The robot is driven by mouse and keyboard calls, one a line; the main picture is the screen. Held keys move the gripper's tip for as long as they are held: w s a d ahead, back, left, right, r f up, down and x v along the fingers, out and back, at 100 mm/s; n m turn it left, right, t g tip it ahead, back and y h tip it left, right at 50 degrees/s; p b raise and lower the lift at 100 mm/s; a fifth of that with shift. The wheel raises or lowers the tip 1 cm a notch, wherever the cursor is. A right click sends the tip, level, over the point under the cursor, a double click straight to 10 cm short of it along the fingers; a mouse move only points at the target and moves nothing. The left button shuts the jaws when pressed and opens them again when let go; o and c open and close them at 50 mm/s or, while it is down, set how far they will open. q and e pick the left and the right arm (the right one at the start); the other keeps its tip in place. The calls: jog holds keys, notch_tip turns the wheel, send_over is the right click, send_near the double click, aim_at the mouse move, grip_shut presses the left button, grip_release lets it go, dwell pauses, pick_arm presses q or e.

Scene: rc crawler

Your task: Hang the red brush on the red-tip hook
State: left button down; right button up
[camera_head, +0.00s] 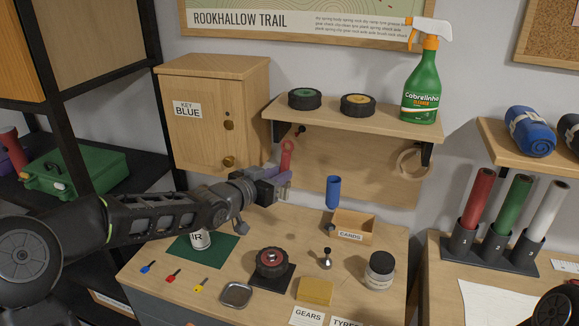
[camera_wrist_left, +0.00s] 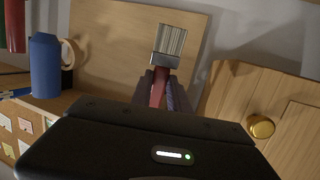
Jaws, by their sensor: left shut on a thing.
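My left gripper (camera_head: 282,186) is shut on the red brush (camera_head: 287,154) in front of the wooden back panel under the shelf. The brush's red handle, with a hole at its end, points up above the fingers. In the left wrist view the fingers (camera_wrist_left: 160,92) grip the red handle, and the brush's pale bristles (camera_wrist_left: 171,40) with a metal band extend beyond them. A small dark hook (camera_head: 300,130) shows on the panel just up and right of the handle, apart from it. Its tip colour is too small to tell.
A shelf (camera_head: 350,116) with two wheels and a green spray bottle juts out above. A wooden cabinet (camera_head: 205,110) stands close left. A blue cylinder (camera_head: 333,190) and a tan ring (camera_head: 412,163) are to the right. Small parts cover the bench below.

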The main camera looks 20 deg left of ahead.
pick_arm(q)
jog(key=shift+w, duration=0.15)
jog(key=shift+r, duration=0.15)
dwell(0.4)
jog(key=w+f, duration=0.1)
jog(key=w, duration=0.9)
jog(key=shift+d+f, duration=0.3)
jog(key=shift+f, duration=0.05)
dwell(0.5)
jog(key=shift+s, duration=0.1)
dwell(0.4)
jog(key=c, duration=1.2)
grip_release()
